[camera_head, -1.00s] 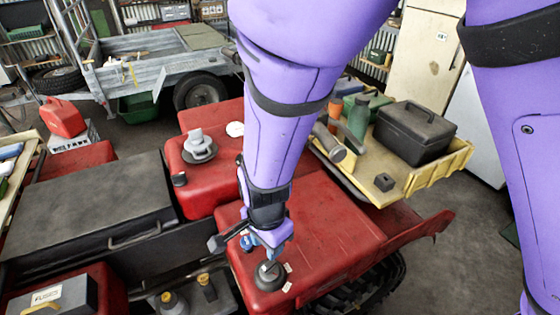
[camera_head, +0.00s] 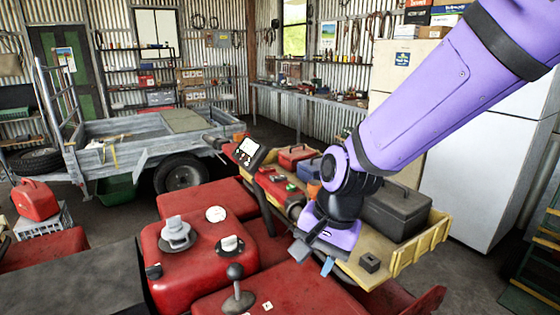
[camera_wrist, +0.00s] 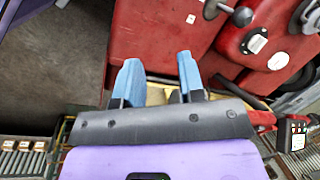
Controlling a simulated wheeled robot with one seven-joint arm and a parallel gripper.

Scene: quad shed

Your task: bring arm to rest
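My purple arm (camera_head: 450,90) reaches in from the upper right in the head view. My gripper (camera_head: 314,257) hangs over the near edge of the yellow rack, with its blue fingers apart. The wrist view also shows my gripper (camera_wrist: 158,70), with a gap between the two blue fingers and nothing held. A lever with a dark ball knob (camera_head: 235,272) stands on the red quad body (camera_head: 275,300), to the left of my gripper and apart from it. The knob also shows in the wrist view (camera_wrist: 242,16).
The yellow rack (camera_head: 425,245) carries a dark toolbox (camera_head: 395,212) and a small dark block (camera_head: 370,262) close to my gripper. Handlebars with a display (camera_head: 248,151) rise behind. A white fridge (camera_head: 475,165) stands at right, a trailer (camera_head: 125,145) at left.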

